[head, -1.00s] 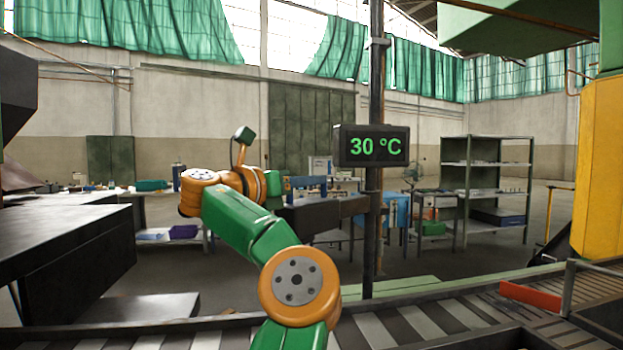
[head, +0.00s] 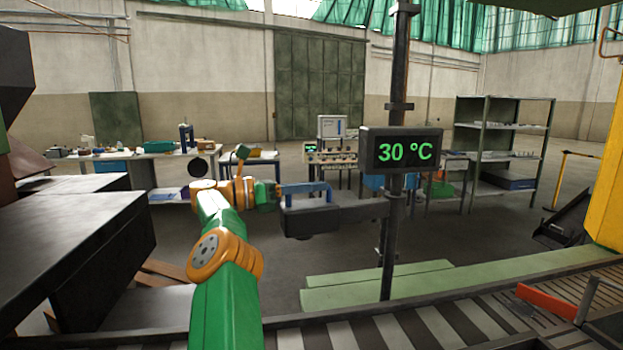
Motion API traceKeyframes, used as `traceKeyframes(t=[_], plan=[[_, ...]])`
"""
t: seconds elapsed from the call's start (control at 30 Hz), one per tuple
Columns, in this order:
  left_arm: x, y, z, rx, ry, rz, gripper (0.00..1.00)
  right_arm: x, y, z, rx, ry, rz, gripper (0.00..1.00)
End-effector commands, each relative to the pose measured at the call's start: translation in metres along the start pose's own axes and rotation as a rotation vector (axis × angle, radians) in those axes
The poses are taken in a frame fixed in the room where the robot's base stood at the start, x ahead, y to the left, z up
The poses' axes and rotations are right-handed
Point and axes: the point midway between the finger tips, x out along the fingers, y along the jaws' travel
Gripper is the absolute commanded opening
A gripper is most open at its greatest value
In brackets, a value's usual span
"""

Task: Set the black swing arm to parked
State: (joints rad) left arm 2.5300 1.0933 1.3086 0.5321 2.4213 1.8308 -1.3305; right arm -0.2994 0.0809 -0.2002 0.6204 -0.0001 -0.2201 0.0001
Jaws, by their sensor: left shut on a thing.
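The black swing arm (head: 352,212) reaches out to the left, roughly level, from the dark upright post (head: 391,240). A blue handle (head: 318,187) stands on top of its free end. My left gripper (head: 281,190) comes in from the left and is shut on the blue handle at its left end. The fingertips are small and partly hidden at this distance. My right gripper is not in view.
A display (head: 402,150) reading 30 °C is on the post above the swing arm. A roller conveyor (head: 440,325) runs along the front, with a red bar (head: 546,302) at right. Dark metal blocks (head: 70,235) stand at left. Open floor lies behind the swing arm.

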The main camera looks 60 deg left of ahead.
Motion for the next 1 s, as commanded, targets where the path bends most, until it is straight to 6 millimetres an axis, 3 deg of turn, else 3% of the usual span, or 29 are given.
traceKeyframes(t=[0.43, 0.47, 0.53, 0.57, 0.87, 1.0], plan=[[0.0002, 0.0007, 0.0005, 0.000, -0.001, -0.002, 0.00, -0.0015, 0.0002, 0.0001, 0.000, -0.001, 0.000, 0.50], [0.0002, 0.0007, 0.0004, 0.000, -0.001, -0.002, 0.24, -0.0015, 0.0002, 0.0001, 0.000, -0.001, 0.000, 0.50], [0.0002, 0.0006, 0.0003, 0.000, 0.000, -0.002, 0.43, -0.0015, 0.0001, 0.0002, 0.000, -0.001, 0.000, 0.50], [0.0002, 0.0006, 0.0003, 0.000, 0.000, -0.002, 0.46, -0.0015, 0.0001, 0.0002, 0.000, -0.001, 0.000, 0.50], [0.0000, 0.0005, 0.0000, -0.001, 0.001, -0.003, 0.46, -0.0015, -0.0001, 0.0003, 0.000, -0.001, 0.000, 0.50], [-0.0090, 0.0004, 0.0020, 0.000, -0.003, -0.003, 0.46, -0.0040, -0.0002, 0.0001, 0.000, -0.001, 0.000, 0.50]])
